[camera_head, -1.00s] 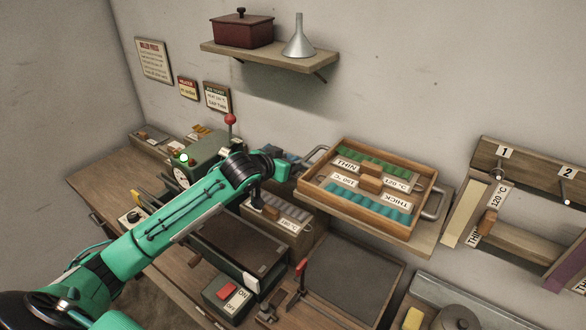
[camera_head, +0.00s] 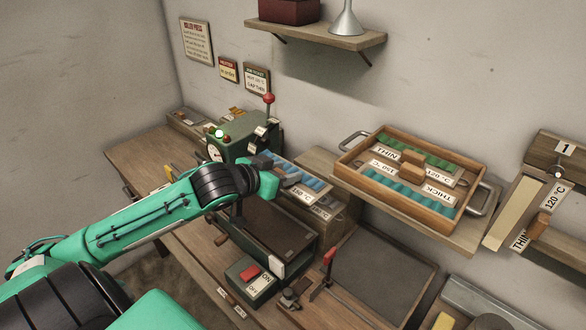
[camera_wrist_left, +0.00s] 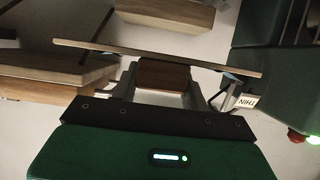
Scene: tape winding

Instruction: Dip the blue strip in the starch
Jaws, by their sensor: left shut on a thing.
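My left gripper (camera_head: 276,167) is over the back of the bench, beside the green machine. In the left wrist view its fingers (camera_wrist_left: 163,88) are shut on a brown wooden handle block (camera_wrist_left: 163,75), with a thin flat board (camera_wrist_left: 110,48) seen nearly edge-on just beyond. In the head view a blue ridged strip (camera_head: 305,178) with white labels shows right of the gripper. The arm and gripper partly hide it, and I cannot tell whether it is joined to the held handle. I cannot make out starch. My right gripper is not in view.
The green machine (camera_head: 238,140) has a red-knobbed lever. A wooden tray (camera_head: 345,172) with green and teal strips stands on a ledge to the right. A dark press-like block (camera_head: 262,232), an ON/OFF switch box (camera_head: 250,283) and a grey flat tray (camera_head: 385,270) are in front.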

